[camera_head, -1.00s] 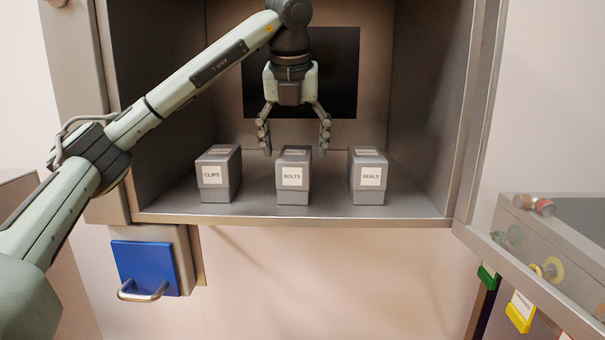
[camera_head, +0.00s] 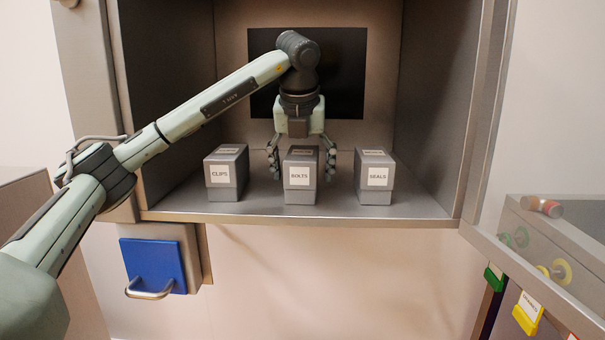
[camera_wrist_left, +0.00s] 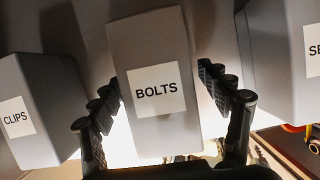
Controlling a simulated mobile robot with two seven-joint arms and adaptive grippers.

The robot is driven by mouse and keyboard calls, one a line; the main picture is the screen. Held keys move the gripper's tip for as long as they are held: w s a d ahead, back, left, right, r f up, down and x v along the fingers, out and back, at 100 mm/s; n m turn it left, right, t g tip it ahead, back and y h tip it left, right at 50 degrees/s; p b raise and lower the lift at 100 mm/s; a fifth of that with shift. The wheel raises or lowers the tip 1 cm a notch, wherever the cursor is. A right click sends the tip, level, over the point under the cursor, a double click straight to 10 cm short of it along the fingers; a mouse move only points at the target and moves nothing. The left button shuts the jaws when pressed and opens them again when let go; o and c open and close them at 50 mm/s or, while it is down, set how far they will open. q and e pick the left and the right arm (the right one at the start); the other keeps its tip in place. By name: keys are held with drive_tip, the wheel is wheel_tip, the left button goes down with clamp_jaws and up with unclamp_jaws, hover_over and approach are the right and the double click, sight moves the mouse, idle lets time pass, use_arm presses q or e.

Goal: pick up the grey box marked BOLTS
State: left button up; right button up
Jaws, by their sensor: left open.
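The grey box marked BOLTS (camera_head: 300,189) stands upright in the middle of the hopper floor, and its label shows large in the left wrist view (camera_wrist_left: 157,110). My left gripper (camera_head: 302,172) is open and points down over it. One finger is on each side of the box, beside its upper part. In the left wrist view the open fingers (camera_wrist_left: 167,112) straddle the box with a gap visible at least on the right. I cannot tell whether the left finger touches. My right gripper is not in view.
The grey CLIPS box (camera_head: 223,186) stands left and the grey SEALS box (camera_head: 376,186) right, each a short gap from the fingers. The metal hopper walls (camera_head: 432,120) enclose them. A blue panel with a handle (camera_head: 152,265) is below left.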

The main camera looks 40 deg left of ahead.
use_arm(q)
drive_tip(key=shift+f, duration=0.2)
idle(0.3)
drive_tip(key=c, duration=1.5)
